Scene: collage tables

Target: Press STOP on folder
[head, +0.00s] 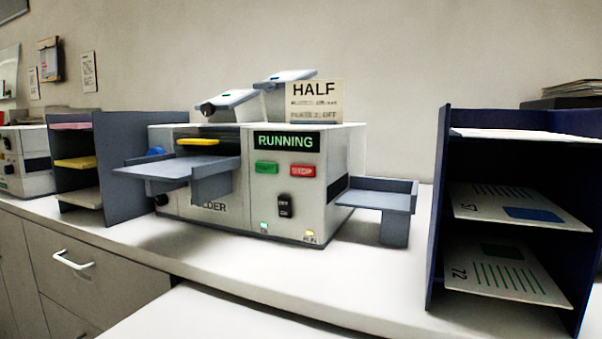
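The folder (225,222) is a pale grey machine on the white counter, lettered "FOLDER" in part behind its tray. Its display (286,141) reads "RUNNING" in green. The red STOP button (302,171) is on the front, right of a green button (266,169). A black switch (285,206) sits below them. A small yellow light (309,233) shows at "RUN". Neither of my grippers is in the head view.
A grey feed tray (150,171) juts out at the folder's left front, and an output tray (372,196) at its right. A dark blue shelf rack (435,220) holding sheets stands at the right. A grey rack (125,165) stands left. The counter front (250,268) is clear.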

